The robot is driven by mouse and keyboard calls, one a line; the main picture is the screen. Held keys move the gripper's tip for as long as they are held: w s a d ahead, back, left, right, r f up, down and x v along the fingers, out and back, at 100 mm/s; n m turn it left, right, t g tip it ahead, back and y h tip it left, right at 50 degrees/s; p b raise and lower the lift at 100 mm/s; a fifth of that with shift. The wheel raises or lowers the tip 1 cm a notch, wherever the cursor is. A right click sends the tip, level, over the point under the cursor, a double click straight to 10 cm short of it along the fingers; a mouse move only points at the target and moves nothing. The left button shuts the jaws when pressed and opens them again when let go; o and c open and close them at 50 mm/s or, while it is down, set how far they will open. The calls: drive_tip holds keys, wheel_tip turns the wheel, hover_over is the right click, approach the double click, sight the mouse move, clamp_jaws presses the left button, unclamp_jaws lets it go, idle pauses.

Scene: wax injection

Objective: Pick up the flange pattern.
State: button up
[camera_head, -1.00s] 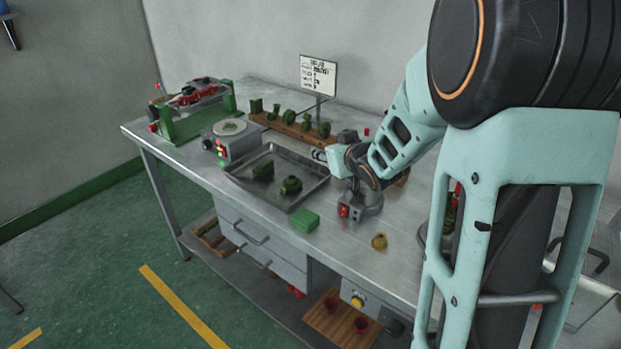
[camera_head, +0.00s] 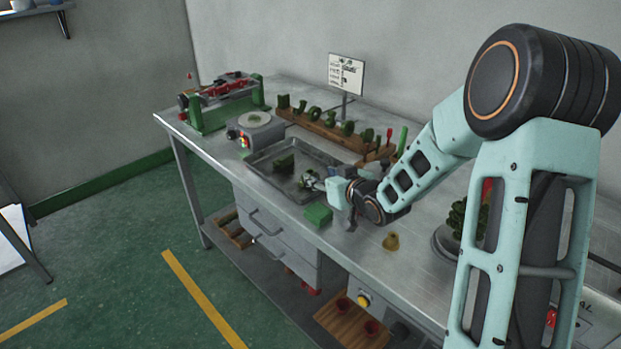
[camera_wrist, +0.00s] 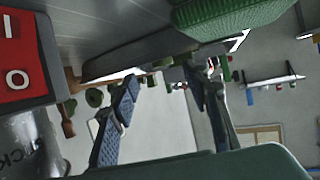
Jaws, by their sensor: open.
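Two dark green pieces lie in the metal tray (camera_head: 262,160). One is blocky (camera_head: 284,162); the other is a rounder piece (camera_head: 308,179), which looks like the flange pattern, though I cannot be sure. My gripper (camera_head: 322,184) is low over the tray's right end, close beside the rounder piece and partly covering it. In the wrist view my gripper (camera_wrist: 165,80) has its two fingers spread, with nothing held between them. The flange pattern is not clearly visible in that view.
A green block (camera_head: 318,213) lies near the tray's front corner, looming large in the wrist view (camera_wrist: 230,14). A red switch (camera_wrist: 18,60) is at the wrist view's left. A wooden rack (camera_head: 325,131) of green patterns stands behind; a small brass-coloured piece (camera_head: 391,242) sits front right.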

sight(311, 173)
drive_tip(key=x, duration=0.5)
drive_tip(key=shift+a+f, duration=0.1)
drive_tip(key=shift+a, duration=0.15)
drive_tip(key=c, duration=1.1)
